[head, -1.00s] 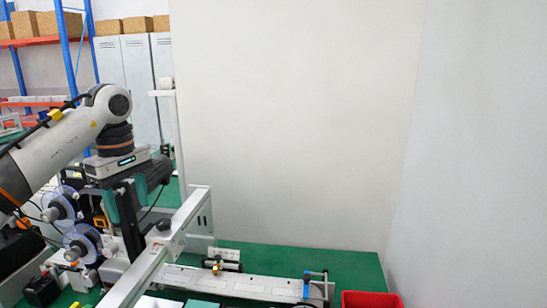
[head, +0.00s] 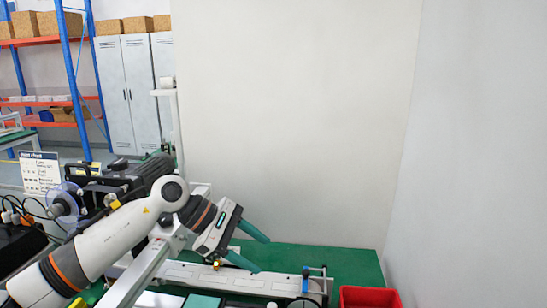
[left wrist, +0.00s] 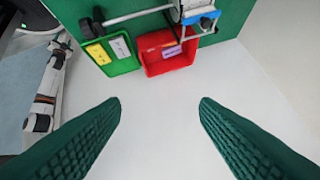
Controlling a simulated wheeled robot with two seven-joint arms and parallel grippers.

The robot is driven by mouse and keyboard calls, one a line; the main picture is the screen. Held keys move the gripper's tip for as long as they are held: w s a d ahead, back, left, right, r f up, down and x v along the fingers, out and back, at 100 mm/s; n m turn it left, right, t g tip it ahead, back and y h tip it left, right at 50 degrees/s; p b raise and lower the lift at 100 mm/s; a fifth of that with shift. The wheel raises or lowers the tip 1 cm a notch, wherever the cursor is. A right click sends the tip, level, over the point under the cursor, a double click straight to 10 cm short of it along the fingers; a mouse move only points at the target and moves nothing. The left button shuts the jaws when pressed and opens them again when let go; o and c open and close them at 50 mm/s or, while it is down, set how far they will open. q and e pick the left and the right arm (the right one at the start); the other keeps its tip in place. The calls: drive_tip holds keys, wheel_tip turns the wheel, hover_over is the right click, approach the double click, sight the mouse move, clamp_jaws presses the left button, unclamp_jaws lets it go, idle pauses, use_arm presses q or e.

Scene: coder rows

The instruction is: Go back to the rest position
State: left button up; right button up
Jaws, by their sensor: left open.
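My left gripper (head: 256,243) is open and empty in the head view, with its green fingers pointing right over the white machine on the green table (head: 300,257). In the left wrist view the two green textured fingers (left wrist: 160,110) stand wide apart with nothing between them. My right gripper is not seen in the head view.
A white machine bed (head: 240,279) lies along the table, and a red bin (head: 370,298) stands at its right end. The left wrist view shows a green tray (left wrist: 112,55) beside the red bin (left wrist: 155,62). White walls stand behind and right.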

use_arm(q)
drive_tip(key=s+d+r+n+t+h, duration=0.45)
drive_tip(key=d+n+t+h, duration=0.25)
drive_tip(key=n+h, duration=0.55)
drive_tip(key=a+f+n+t+y, duration=0.5)
drive_tip(key=a+f+n+y, duration=0.4)
drive_tip(key=n, duration=0.8)
drive_tip(key=a+f+n+t+y, duration=0.6)
drive_tip(key=n+y, duration=0.6)
drive_tip(key=n, duration=0.5)
drive_tip(key=s+a+f+n+g+y, duration=0.1)
drive_tip(key=s+a+f+n+g, duration=0.2)
drive_tip(key=s+f+g, duration=0.45)
drive_tip(key=s+a+f+n+g, duration=0.25)
drive_tip(key=s+f+n, duration=0.2)
drive_tip(key=s, duration=0.55)
drive_tip(key=s+a+f+n+g+y, duration=0.1)
drive_tip(key=s+a+f+n+g, duration=0.2)
drive_tip(key=s+f+g, duration=0.35)
drive_tip(key=s+f, duration=0.3)
drive_tip(key=f, duration=2.1)
drive_tip(key=s+a+f+m, duration=0.1)
drive_tip(key=s+a+f, duration=0.1)
drive_tip(key=s+f, duration=1.5)
drive_tip(key=shift+s+a+f, duration=0.15)
drive_tip(key=shift+a+f, duration=0.2)
